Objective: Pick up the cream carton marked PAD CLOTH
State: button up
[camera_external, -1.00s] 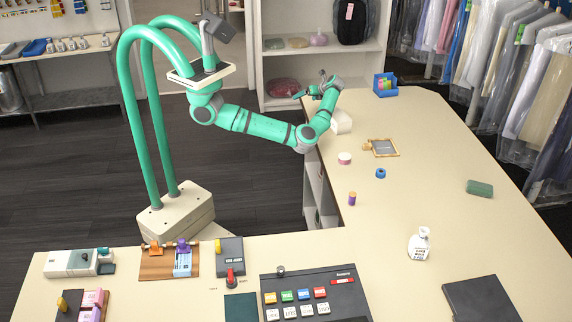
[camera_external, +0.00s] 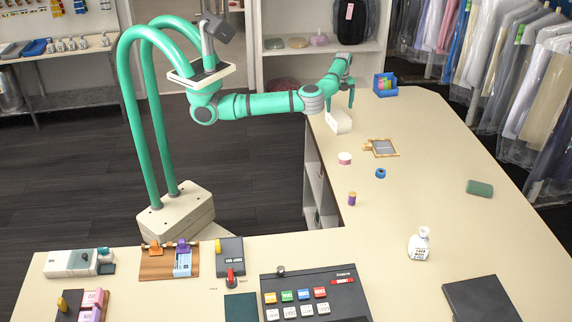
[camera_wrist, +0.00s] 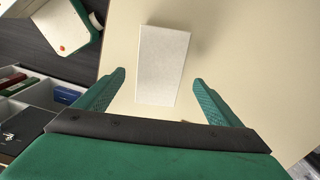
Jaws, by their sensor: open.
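A cream-white carton (camera_external: 338,122) sits near the far left edge of the long counter in the outside view. No lettering can be read on it. In the wrist view the carton (camera_wrist: 162,62) lies ahead of and between my open fingers, with its near end between the fingertips. My gripper (camera_wrist: 157,78) is open and empty, with a gap on either side of the carton. In the outside view my gripper (camera_external: 343,96) points down just above and behind the carton; whether it touches cannot be told.
On the counter (camera_external: 430,150) stand a blue bin (camera_external: 385,85), a pink-and-white round tub (camera_external: 344,158), a wooden-framed slate (camera_external: 382,147) and a blue ring (camera_external: 380,173). Shelves with bins (camera_wrist: 30,100) lie below the counter's left edge.

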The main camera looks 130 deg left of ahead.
aim_at(339, 114)
jog(key=shift+f, duration=3.95)
jog(key=shift+s, duration=0.1)
jog(key=c, duration=1.3)
